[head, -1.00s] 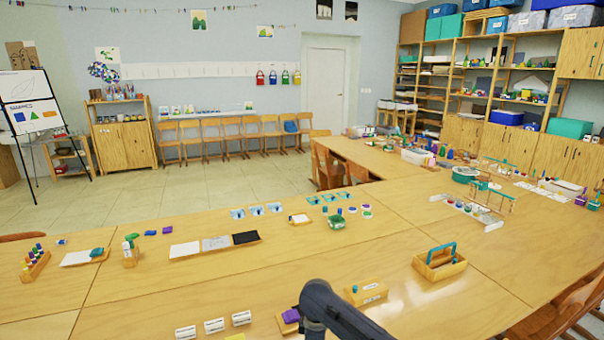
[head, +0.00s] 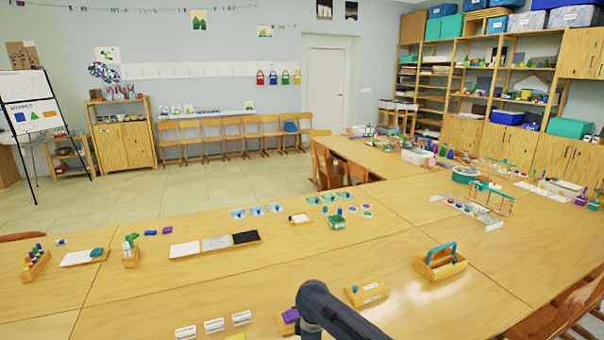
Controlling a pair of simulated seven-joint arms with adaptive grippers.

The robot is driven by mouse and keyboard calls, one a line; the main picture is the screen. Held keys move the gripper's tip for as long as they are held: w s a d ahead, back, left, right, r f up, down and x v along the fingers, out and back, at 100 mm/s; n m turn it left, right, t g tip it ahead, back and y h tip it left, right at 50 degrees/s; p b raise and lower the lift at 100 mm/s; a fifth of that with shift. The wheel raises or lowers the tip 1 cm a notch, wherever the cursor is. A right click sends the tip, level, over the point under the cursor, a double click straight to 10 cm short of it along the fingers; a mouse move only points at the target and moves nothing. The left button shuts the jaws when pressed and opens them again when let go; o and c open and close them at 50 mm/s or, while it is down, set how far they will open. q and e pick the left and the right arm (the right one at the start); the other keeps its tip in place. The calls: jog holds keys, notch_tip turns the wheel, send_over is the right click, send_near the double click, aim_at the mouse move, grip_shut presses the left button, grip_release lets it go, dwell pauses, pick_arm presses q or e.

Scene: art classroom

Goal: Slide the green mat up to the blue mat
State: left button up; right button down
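I cannot make out a green mat or a blue mat for certain in the head view. Small light-blue cards (head: 256,211) lie in a row on the far part of the table, with similar cards (head: 330,197) to their right. A dark arm link of mine crosses the bottom middle of the view. Neither of my grippers is in view, so their fingers and anything in them are hidden.
A three-part tray (head: 215,245) is left of centre. Small label cards (head: 214,325) lie at the front. Bare table (head: 150,290) shows at left.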

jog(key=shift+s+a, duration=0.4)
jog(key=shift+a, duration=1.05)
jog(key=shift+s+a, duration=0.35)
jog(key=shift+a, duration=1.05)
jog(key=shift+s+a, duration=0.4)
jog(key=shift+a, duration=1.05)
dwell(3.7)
